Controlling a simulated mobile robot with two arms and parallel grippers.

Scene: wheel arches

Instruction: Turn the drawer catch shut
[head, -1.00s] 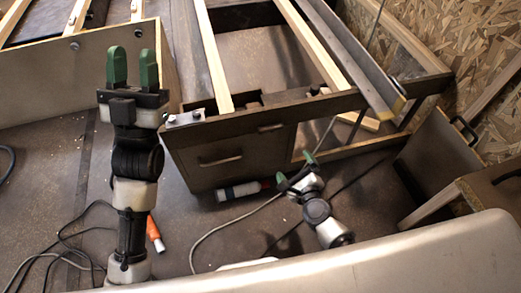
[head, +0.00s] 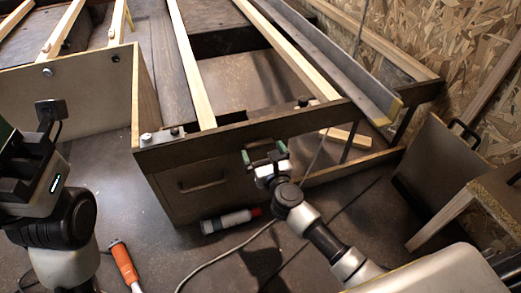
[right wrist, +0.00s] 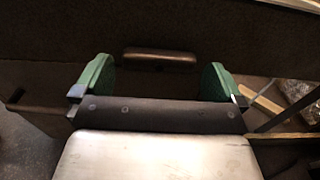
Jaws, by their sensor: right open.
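The drawer (head: 185,200) has a dark wooden front with a bar handle (head: 203,186); it looks pushed in. The drawer catch (right wrist: 160,59) is a small dark bar lying level on the wood in the right wrist view. In the head view my right gripper hides it. My right gripper (head: 265,154) is open, its green fingers pointing at the front. In the right wrist view the catch lies ahead, between the two fingers (right wrist: 157,80), with no visible grip on it. Of my left gripper (head: 4,130) only a green sliver shows at the left edge.
An orange-handled tool (head: 124,263) and a cable (head: 220,256) lie nearby. Pale wooden slats (head: 192,65) span the frame above. A panel with a handle (head: 440,155) leans at right.

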